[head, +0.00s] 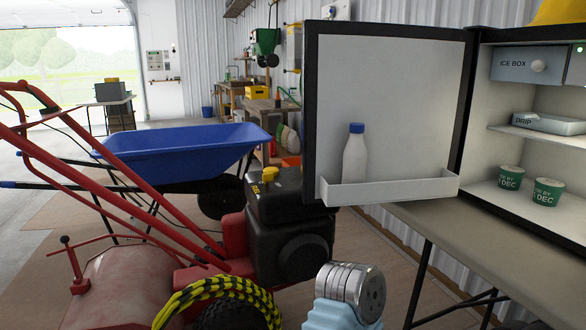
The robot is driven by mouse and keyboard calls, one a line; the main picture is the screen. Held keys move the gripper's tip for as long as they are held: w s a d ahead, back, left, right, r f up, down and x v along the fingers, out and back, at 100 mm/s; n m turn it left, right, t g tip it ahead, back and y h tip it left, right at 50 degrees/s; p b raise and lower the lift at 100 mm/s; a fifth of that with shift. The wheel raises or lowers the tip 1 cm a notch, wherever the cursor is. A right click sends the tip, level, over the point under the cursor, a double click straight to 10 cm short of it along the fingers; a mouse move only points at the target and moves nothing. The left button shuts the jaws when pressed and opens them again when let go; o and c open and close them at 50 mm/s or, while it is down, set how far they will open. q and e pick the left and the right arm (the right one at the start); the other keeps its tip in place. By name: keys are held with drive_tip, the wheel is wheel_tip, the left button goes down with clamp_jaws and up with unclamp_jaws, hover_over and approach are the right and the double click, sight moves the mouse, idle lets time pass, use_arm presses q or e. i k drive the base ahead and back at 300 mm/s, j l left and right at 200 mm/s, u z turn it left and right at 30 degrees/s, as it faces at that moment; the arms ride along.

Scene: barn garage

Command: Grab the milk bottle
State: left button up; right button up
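The milk bottle (354,158) is white with a blue cap. It stands upright in the white door shelf (388,191) on the inside of the open fridge door (390,100). The shelf's front wall hides the bottle's base. Neither of my grippers shows in the head view. A silver and light blue part at the bottom, right of centre, looks like a link of one of my arms. It is below the door and apart from the bottle.
The open fridge (480,180) at right holds an ice box (530,64), a drip tray (548,123) and two green tubs (510,178). It stands on a table (450,235). A red machine (235,235) and a blue wheelbarrow (180,145) fill the left.

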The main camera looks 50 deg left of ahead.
sight(354, 155)
drive_tip(key=u, duration=1.35)
